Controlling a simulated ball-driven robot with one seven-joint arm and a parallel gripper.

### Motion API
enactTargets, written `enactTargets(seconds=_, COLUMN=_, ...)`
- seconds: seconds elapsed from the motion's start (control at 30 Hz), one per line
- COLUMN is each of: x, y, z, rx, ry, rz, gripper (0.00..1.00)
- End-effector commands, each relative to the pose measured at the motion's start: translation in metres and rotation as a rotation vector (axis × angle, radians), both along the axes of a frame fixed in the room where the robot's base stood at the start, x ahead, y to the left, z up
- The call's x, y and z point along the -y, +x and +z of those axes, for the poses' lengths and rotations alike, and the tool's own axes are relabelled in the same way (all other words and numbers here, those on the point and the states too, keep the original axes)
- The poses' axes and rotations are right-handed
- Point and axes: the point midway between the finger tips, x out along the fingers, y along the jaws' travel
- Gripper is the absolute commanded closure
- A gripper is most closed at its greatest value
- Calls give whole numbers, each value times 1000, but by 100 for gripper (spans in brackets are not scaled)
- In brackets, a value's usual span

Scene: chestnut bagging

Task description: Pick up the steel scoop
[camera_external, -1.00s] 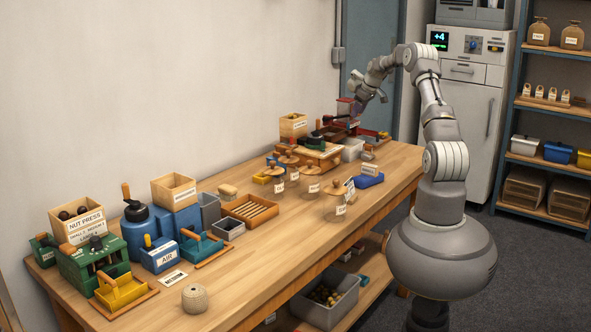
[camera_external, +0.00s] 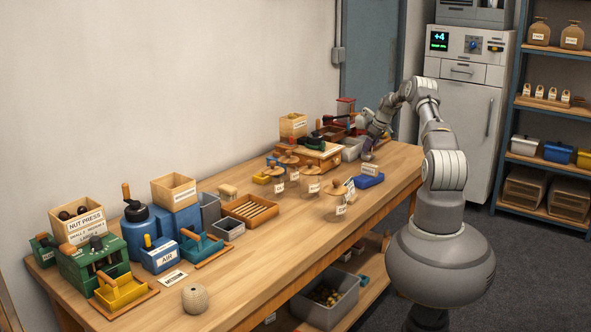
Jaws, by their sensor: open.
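My gripper (camera_external: 367,155) is low over the far right end of the wooden workbench (camera_external: 285,232), pointing down. It is open, and I see nothing held in it. It is just beyond the blue tray (camera_external: 369,181) and right of a light grey bin (camera_external: 351,150). I cannot make out the steel scoop for certain; it may be too small to tell or hidden by my gripper and the things around it.
Several lidded glass jars (camera_external: 335,202) with labels stand left of the blue tray. A wooden box with a dark-handled device (camera_external: 312,152) is behind them. The green nut press (camera_external: 95,262) is at the near left. The bench's front middle is clear.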

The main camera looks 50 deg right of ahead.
Motion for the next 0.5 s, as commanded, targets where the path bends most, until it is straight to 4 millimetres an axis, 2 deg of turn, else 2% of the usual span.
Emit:
enactTargets(seconds=0.03, x=0, y=0, z=0, rx=0, ry=0, rz=0, gripper=56)
enactTargets(seconds=0.2, x=0, y=0, z=0, rx=0, ry=0, rz=0, gripper=95)
enactTargets(seconds=0.23, x=0, y=0, z=0, rx=0, ry=0, rz=0, gripper=100)
enactTargets(seconds=0.5, x=0, y=0, z=1, rx=0, ry=0, rz=0, gripper=100)
